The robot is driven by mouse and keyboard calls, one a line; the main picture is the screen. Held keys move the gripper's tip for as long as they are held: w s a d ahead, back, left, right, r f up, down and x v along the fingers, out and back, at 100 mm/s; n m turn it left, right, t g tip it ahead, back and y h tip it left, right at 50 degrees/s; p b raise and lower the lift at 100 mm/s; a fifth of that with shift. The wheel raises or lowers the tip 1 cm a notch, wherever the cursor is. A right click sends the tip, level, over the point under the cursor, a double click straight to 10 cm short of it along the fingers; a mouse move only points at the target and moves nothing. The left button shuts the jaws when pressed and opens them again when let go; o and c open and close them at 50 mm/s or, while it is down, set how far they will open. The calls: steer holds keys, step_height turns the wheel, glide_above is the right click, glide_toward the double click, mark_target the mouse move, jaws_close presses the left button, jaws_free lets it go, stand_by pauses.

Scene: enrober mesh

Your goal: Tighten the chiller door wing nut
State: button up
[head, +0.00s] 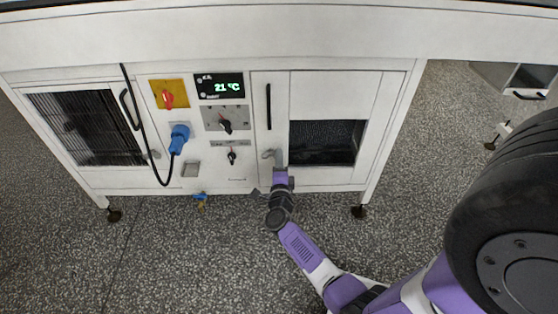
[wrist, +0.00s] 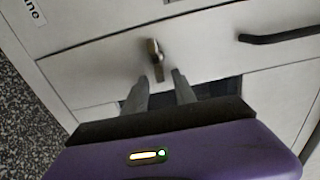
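A small metal wing nut (wrist: 155,58) sits on the white panel in the wrist view, its longer wing pointing toward my fingers. In the head view the wing nut (head: 267,153) shows small at the lower left of the white door (head: 335,95) with a dark handle and a dark mesh opening. My gripper (wrist: 160,80) is open, its two grey fingers apart with nothing between them. The wing nut stands just beyond the fingertips, roughly in line with the gap. In the head view my gripper (head: 281,158) is close beside the nut; contact cannot be told.
Left of the door are a control panel with a display (head: 219,86), a red switch (head: 168,98) and a blue plug (head: 179,137) with a hanging black cable. A dark vertical handle (head: 269,106) is above the nut. The speckled floor in front is clear.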

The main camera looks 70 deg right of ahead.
steer(key=shift+a, duration=0.1)
steer(key=p+v, duration=0.2)
steer(key=v, duration=0.5)
steer(key=shift+a+p, duration=0.3)
steer(key=shift+s, duration=0.15)
